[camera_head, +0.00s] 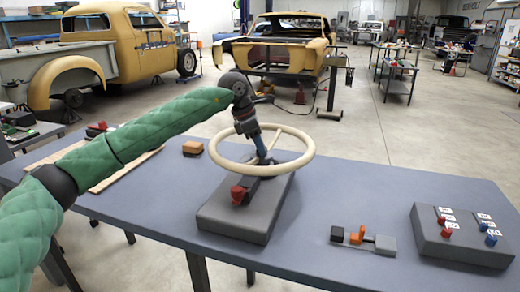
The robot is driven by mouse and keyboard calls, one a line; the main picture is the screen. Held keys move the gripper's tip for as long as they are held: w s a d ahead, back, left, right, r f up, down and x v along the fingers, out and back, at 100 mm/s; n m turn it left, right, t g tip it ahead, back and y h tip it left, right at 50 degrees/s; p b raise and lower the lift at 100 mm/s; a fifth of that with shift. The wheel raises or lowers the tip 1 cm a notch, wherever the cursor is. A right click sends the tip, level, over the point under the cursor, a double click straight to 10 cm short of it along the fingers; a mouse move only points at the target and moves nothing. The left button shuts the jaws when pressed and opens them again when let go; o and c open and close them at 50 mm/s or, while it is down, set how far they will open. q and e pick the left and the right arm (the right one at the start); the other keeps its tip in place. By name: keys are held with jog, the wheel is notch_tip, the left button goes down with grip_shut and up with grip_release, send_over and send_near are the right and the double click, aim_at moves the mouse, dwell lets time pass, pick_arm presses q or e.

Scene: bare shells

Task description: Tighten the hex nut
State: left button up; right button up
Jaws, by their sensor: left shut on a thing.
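A cream steering wheel (306,160) sits tilted above a dark grey block (232,219) on the table. My left gripper (262,156) reaches down inside the wheel's ring to the hub and is shut on a small part there. The fingers and wrist hide most of that part, and I cannot make out its hex shape. A dark blue piece shows at the fingertips, but I cannot tell whether it is finger or part. A red knob (238,195) stands on the front of the block. My right gripper is not in view.
The grey-blue table (345,198) also carries a small grey fixture with an orange piece (357,236) and a grey switch box (465,250) at the right. A wooden block (192,148) and a wooden board (105,175) lie at the left. The table between wheel and fixture is clear.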

pick_arm(q)
jog(key=shift+m+g+b, duration=0.35)
jog(key=shift+m+g, duration=0.15)
jog(key=shift+m, duration=1.1)
jog(key=o, duration=1)
jog(key=v, duration=0.7)
jog(key=shift+w+a+r, duration=0.2)
jog(key=shift+r, duration=0.15)
jog(key=shift+r, duration=0.1)
